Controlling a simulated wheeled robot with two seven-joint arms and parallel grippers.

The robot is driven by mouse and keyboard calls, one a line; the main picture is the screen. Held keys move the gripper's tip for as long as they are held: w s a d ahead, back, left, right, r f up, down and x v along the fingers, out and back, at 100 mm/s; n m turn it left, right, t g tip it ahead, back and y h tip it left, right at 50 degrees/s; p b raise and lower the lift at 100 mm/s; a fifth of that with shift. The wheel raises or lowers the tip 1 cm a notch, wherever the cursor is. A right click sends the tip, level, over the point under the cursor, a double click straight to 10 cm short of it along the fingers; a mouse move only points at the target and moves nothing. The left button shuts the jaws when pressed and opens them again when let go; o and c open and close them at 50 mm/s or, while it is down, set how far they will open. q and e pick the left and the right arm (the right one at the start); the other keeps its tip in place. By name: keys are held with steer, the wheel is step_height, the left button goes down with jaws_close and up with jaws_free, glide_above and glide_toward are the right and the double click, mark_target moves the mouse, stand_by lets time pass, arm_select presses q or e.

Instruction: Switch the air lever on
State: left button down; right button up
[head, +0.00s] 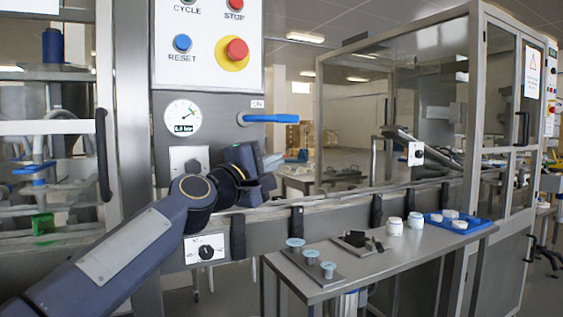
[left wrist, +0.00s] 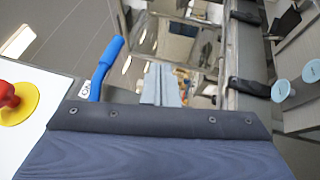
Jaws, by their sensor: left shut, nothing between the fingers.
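The air lever (head: 270,118) is a blue handle on the grey machine panel, below the button plate. It lies level, pointing right from its pivot, with a small label above it. It also shows in the left wrist view (left wrist: 105,68), at the upper left. My left gripper (head: 273,160) is below the lever and apart from it. Its fingers (left wrist: 161,85) are shut with nothing between them in the left wrist view. A round pressure gauge (head: 182,116) sits left of the lever. My right gripper is not in view.
The button plate with a red emergency stop (head: 237,49) is above the lever. A rail with dark clamps (head: 297,222) runs below my gripper. A side table (head: 345,279) holds white jars (head: 394,226) and a blue tray (head: 473,220). Space right of the lever is open.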

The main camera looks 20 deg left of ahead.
arm_select(q)
steer(key=v, duration=0.2)
steer(key=f+b+v, duration=0.1)
steer(key=v, duration=0.2)
steer(key=shift+d, duration=0.1)
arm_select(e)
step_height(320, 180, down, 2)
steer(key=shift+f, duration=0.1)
arm_select(q)
steer(key=s+d+f+m+g, duration=0.2)
steer(key=s+f+m+g, duration=0.3)
steer(key=s+f, duration=0.7)
steer(key=s+d+f+m+g, duration=0.2)
steer(key=s+f+m+g, duration=0.4)
steer(key=f, duration=1.2)
steer(key=s+d+f+m+g, duration=0.2)
steer(key=s+f+m+g, duration=0.15)
steer(key=s+f, duration=0.85)
step_height(320, 180, up, 29)
steer(key=w+p, duration=0.2)
steer(key=p, duration=3)
steer(key=shift+w+d+r+y, duration=0.2)
steer(key=shift+y, duration=0.2)
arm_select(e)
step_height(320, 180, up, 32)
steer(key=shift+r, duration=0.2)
